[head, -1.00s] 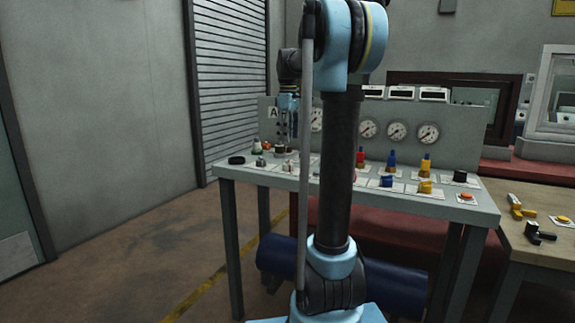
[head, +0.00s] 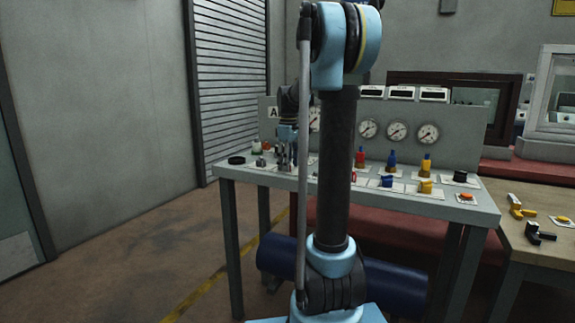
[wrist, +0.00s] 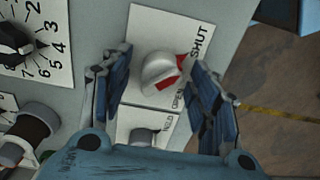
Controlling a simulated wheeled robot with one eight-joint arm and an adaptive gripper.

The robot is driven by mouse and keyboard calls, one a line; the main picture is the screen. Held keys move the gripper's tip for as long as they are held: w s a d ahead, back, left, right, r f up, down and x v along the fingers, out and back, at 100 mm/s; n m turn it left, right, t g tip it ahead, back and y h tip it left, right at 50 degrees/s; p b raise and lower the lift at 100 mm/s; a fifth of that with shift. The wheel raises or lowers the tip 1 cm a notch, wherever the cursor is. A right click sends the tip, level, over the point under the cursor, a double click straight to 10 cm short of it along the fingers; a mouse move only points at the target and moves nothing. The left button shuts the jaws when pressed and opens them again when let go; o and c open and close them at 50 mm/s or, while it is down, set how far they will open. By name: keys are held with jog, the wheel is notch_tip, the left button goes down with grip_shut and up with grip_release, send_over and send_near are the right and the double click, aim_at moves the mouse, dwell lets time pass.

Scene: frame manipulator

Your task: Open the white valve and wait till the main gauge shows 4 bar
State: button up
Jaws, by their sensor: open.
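In the wrist view the white valve (wrist: 157,78) is a rounded knob with red marks, on a pale plate lettered SHUT and OPEN. Its exact setting is hard to tell. My gripper (wrist: 159,62) is open, with one blue-black finger on each side of the knob; contact is not clear. In the head view my gripper (head: 287,148) is low over the left part of the control table, and the valve is not clear there. Round dial gauges (head: 397,131) stand on the back panel; their readings are too small, and which is the main one is unclear.
The grey control table (head: 232,172) bears several red, blue and yellow controls. A numbered dial plate (wrist: 58,45) and another knob (wrist: 145,136) lie close to the valve. A wooden side table (head: 512,243) with yellow and black handles stands right. Floor at left is clear.

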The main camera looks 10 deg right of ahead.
jog(key=c, duration=1.1)
jog(key=shift+o, duration=0.2)
jog(key=shift+m, duration=0.3)
jog(key=m, duration=0.3)
jog(key=shift+m, duration=0.3)
jog(key=m, duration=0.4)
jog(key=shift+m, duration=0.3)
jog(key=m, duration=0.4)
jog(key=shift+m, duration=2.5)
